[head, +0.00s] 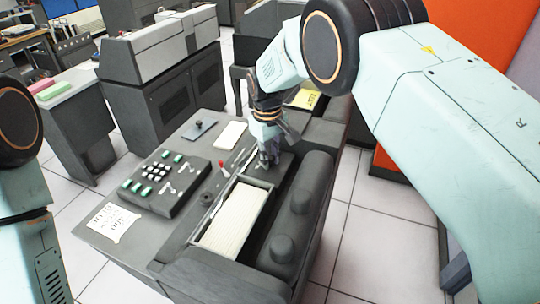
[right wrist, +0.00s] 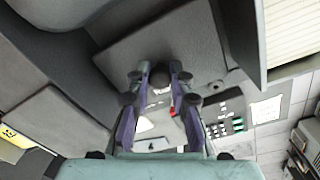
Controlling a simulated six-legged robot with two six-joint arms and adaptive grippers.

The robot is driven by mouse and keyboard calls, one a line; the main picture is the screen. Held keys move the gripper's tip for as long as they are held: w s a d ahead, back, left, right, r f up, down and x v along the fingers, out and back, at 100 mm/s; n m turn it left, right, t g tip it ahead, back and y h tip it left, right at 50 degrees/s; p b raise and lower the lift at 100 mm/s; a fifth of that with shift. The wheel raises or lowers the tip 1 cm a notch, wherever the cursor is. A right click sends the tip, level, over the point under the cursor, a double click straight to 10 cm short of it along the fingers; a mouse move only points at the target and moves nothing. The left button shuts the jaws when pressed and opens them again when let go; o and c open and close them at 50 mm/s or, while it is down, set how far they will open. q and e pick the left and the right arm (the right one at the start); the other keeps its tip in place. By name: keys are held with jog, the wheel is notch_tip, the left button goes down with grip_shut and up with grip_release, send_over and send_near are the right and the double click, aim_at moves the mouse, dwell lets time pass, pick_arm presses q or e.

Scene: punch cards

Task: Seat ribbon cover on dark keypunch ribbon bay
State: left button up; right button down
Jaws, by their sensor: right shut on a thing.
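The dark grey ribbon cover (right wrist: 140,42) is a flat plate with a small round knob, seen close in the right wrist view. My right gripper (right wrist: 160,85) is shut on that knob. In the head view my right gripper (head: 268,158) points down over the dark keypunch (head: 165,232), just behind the card tray.
A tray of cream cards (head: 233,220) stands in front of the gripper, with a rounded dark housing (head: 300,205) to its right. A keyboard (head: 165,183), a white card pad (head: 231,134) and a paper note (head: 113,222) lie left. Other grey machines stand behind.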

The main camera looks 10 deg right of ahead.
dwell(0.3)
jog(key=shift+f, duration=0.45)
dwell(0.7)
jog(key=c, duration=1.1)
grip_release()
jog(key=o, duration=0.4)
jog(key=shift+r, duration=0.1)
